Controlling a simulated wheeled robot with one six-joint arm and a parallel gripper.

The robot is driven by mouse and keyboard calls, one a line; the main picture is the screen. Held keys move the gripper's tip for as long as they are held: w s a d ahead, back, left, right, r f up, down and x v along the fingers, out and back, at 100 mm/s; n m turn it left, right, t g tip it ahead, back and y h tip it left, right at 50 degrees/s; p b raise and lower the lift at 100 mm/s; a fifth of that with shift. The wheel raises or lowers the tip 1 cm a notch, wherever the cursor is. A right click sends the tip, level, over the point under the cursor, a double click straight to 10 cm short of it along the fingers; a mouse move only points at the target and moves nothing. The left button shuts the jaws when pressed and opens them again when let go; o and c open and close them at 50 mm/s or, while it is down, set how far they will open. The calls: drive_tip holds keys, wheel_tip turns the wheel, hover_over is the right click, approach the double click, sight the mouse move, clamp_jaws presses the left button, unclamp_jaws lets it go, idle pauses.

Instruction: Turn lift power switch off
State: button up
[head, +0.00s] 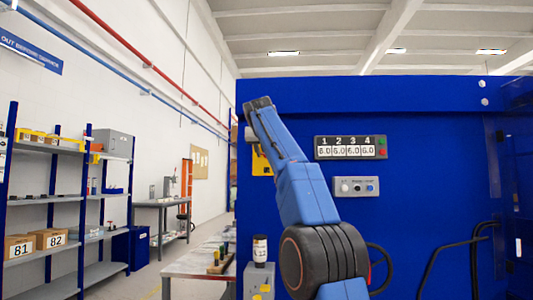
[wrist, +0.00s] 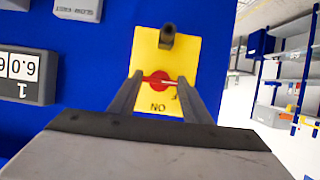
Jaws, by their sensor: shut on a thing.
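The lift power switch is a red knob (wrist: 153,80) on a yellow plate (wrist: 148,50) on the blue panel. In the wrist view my gripper (wrist: 160,79) has one finger on each side of the red knob and is shut on it. The knob's bar lies across the gap between the fingers. "ON" shows upside down below the knob, and part of another label shows by the right finger. In the head view the yellow plate (head: 261,165) is partly covered by my arm, and the knob is hidden there.
A dark peg (wrist: 167,38) sticks out of the yellow plate beyond the knob. A number display (head: 351,147) and a small button box (head: 356,187) are on the panel to the right. Shelves (head: 45,197) and a workbench (head: 160,205) stand left, with open floor between.

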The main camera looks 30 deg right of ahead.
drive_tip(key=shift+f, duration=0.1)
drive_tip(key=o, duration=0.8)
drive_tip(key=v, duration=1.7)
drive_tip(key=shift+a, duration=0.2)
